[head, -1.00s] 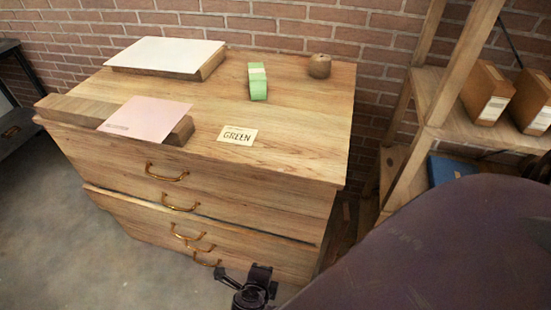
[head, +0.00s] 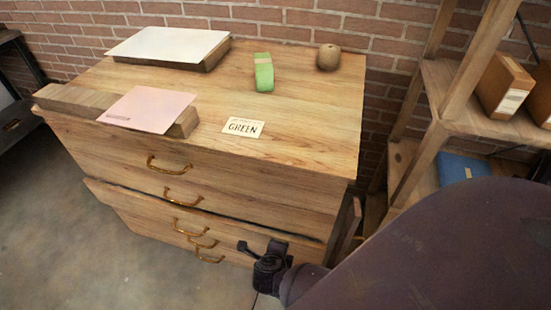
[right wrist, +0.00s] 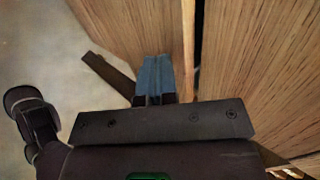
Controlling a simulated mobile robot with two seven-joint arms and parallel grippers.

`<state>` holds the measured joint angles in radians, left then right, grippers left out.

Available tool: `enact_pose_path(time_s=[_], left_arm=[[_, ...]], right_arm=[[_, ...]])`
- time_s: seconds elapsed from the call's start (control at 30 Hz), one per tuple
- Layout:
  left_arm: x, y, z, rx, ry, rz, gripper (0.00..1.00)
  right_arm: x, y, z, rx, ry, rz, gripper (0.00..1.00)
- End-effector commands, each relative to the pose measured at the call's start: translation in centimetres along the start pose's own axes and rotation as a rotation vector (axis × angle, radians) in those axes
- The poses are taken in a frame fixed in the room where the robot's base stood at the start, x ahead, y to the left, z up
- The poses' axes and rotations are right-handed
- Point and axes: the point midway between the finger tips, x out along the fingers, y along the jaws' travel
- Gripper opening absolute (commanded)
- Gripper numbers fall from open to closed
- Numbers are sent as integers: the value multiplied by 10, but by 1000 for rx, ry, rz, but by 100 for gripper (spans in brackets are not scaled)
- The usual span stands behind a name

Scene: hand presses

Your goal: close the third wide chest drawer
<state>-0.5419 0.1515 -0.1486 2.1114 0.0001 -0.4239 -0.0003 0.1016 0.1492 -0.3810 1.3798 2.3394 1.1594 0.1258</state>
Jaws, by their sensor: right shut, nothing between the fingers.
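The wooden chest (head: 300,185) stands against the brick wall with brass handles down its front. The third drawer (head: 140,212) juts out past the front above it, with a dark gap along its top edge. Its brass handle (head: 187,231) shows in the head view. My right gripper (head: 247,250) is at the lower right of the chest front. In the right wrist view its blue fingers (right wrist: 154,78) are shut and empty, close to a wood panel beside a dark gap. I cannot tell whether they touch it. My left gripper is not in view.
A wooden shelf (head: 470,126) stands right. Floor at left is clear.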

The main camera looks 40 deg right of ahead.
Motion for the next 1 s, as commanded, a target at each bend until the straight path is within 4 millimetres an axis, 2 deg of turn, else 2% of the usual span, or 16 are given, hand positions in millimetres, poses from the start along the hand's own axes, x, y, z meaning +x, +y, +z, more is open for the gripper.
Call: enact_pose_path(time_s=[0.2, 0.57, 0.8, 1.0], left_arm=[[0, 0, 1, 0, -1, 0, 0], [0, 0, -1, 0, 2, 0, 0], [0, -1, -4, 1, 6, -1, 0], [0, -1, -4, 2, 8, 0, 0]], right_arm=[[9, -8, 0, -1, 0, 1, 0], [10, -10, 0, -1, 1, 0, 0], [28, -27, 0, 1, 2, -1, 0], [36, -33, -1, -2, 2, -1, 0]])
